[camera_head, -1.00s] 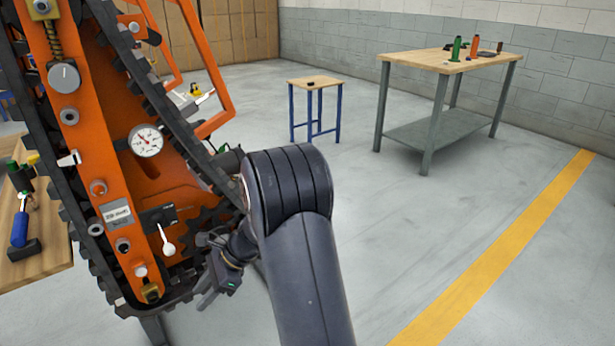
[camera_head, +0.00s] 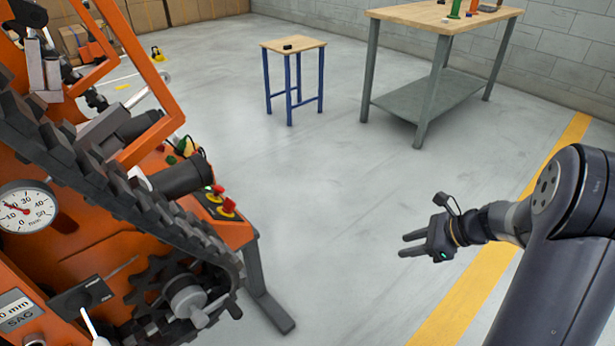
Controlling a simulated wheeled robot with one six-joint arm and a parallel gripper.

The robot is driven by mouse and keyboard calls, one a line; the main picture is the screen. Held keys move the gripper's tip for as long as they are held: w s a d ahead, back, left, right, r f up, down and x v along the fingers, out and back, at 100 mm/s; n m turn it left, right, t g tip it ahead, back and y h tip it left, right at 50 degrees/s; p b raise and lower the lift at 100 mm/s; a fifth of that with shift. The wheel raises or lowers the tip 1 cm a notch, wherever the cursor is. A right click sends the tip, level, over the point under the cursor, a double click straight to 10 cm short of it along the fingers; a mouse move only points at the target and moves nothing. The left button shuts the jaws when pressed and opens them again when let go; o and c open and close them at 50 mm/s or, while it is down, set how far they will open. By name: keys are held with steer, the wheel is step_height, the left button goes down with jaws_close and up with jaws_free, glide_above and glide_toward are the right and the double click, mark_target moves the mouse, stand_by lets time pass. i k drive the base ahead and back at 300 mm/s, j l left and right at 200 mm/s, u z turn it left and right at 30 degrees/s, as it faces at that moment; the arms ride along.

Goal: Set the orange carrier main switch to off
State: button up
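The orange carrier (camera_head: 237,233), with its black track (camera_head: 120,190), fills the left side of the view. Two red handles on yellow bases, one farther (camera_head: 217,190) and one nearer (camera_head: 228,207), sit on an orange panel at the carrier's right end. Which of them is the main switch, and their settings, I cannot read. A black plate (camera_head: 82,298) with a pale lever (camera_head: 92,326) shows at the lower left, partly cut off by the frame. My gripper (camera_head: 403,246) is open and empty, fingers pointing left, well to the right of the carrier and touching nothing.
A round gauge (camera_head: 27,208) is on the carrier's side. A black cylinder (camera_head: 182,178) juts out near the panel. A small blue-legged table (camera_head: 293,46) and a grey workbench (camera_head: 440,14) stand behind. The floor between carrier and gripper is clear.

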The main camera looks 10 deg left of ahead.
mark_target(229, 205)
steer(key=i+l+z, duration=0.1)
steer(key=i+z, duration=0.5)
steer(key=i+u, duration=0.25)
steer(key=u, duration=0.15)
steer(key=i+l+u, duration=0.1)
steer(key=u, duration=0.3)
steer(key=i+u, duration=0.15)
steer(key=u, duration=0.3)
steer(key=i+u, duration=0.2)
steer(key=u, duration=0.25)
steer(key=i+u, duration=0.2)
steer(key=u, duration=0.25)
steer(key=i+l+u, duration=0.1)
steer(key=u, duration=0.3)
steer(key=i+u, duration=0.25)
steer(key=k+l, duration=0.05)
